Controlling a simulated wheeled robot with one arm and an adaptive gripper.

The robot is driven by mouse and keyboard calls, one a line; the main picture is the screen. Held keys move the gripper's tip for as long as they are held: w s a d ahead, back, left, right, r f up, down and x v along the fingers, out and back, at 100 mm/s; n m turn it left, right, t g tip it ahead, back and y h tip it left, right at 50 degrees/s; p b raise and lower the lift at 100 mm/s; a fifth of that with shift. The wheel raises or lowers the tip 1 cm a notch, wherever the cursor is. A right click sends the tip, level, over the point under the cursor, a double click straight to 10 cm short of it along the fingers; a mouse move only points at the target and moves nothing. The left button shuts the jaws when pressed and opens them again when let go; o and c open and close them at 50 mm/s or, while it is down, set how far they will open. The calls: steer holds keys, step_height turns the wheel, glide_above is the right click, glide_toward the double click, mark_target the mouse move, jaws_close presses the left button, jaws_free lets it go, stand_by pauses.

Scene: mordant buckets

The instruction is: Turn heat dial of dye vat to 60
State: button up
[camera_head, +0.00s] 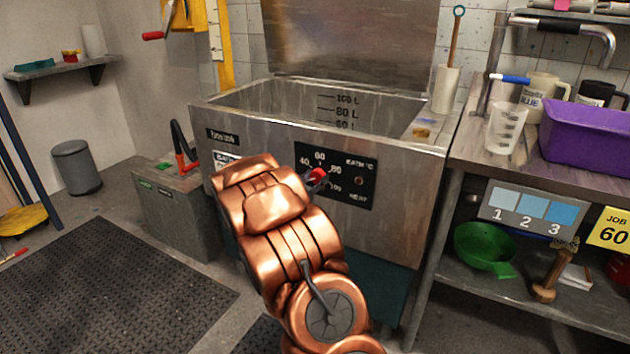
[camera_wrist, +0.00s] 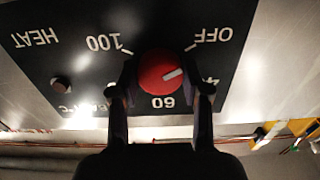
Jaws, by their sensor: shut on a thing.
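The dye vat (camera_head: 400,215) is a grey steel tank with a raised lid. Its black heat panel (camera_head: 358,196) faces me, and it also fills much of the wrist view (camera_wrist: 75,75). The red heat dial (camera_head: 319,174) shows again in the wrist view (camera_wrist: 158,68), where the panel is upside down. Its white pointer lies between OFF and the partly hidden 40, away from 60. My gripper (camera_wrist: 160,88) is shut on the dial, one dark finger on each side. In the head view my copper arm hides part of the panel's left side.
A yellow job card (camera_head: 612,232) reads 60. A workbench at right holds a purple bin (camera_head: 590,135) and a measuring beaker (camera_head: 506,128).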

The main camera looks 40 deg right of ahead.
steer(key=shift+f, duration=0.1)
steer(key=m+b, duration=0.2)
steer(key=m, duration=0.1)
steer(key=shift+f+b, duration=0.15)
steer(key=shift+b, duration=0.2)
steer(key=m+b, duration=0.2)
steer(key=m, duration=0.1)
steer(key=m+b, duration=0.4)
steer(key=m, duration=0.1)
steer(key=shift+m+b, duration=0.3)
steer(key=shift+b, duration=0.1)
steer(key=m+b, duration=0.8)
steer(key=m, duration=0.1)
steer(key=shift+m, duration=0.3)
steer(key=shift+m+b, duration=1)
steer(key=shift+m, duration=0.1)
steer(key=shift+r, duration=0.2)
